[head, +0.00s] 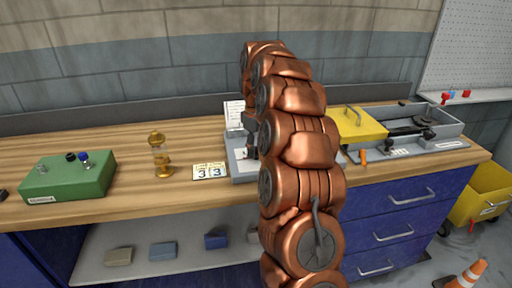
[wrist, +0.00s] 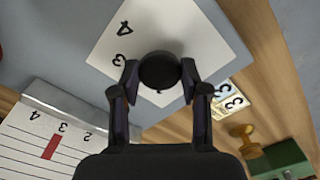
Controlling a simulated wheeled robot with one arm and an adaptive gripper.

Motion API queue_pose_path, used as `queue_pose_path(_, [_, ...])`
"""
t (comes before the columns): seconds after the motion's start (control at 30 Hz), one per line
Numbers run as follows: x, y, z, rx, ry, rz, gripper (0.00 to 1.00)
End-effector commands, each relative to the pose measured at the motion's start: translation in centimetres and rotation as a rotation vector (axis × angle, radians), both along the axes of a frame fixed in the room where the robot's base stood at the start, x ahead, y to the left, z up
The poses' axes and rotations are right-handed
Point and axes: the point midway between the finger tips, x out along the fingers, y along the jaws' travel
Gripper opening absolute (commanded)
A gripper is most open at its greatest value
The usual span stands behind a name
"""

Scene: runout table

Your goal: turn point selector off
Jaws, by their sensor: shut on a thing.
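The point selector shows in the wrist view as a round black knob (wrist: 160,68) on a white numbered plate (wrist: 205,50). The digits 4 and 3 can be read on the plate, upside down; other marks are covered by the knob and fingers. My gripper (wrist: 160,78) is shut on the knob, one finger on each side. I cannot make out a pointer on the knob, so its setting cannot be told. In the head view my copper arm hides most of the grey unit (head: 242,170) that carries the selector.
A ruled card with a red mark (wrist: 50,147) stands by the unit. To the left are number cards (head: 209,171), a brass piece (head: 160,165) and a green box (head: 70,178). A grey tray with a yellow cover (head: 360,125) lies at right.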

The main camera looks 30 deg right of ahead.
Motion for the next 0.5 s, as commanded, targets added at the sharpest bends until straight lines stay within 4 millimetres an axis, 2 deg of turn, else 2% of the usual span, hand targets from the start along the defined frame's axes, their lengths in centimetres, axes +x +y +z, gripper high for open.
queue_pose_path(0.07, [-0.02,-0.09,0.05,-0.002,-0.001,-0.001,0.10])
queue_pose_path(0.1, [-0.02,-0.09,0.05,-0.002,-0.001,-0.001,0.46])
queue_pose_path(0.33, [-0.02,-0.06,0.03,-0.001,0.000,-0.002,0.70])
queue_pose_path(0.5, [-0.01,-0.04,0.02,-0.001,0.000,-0.002,0.70])
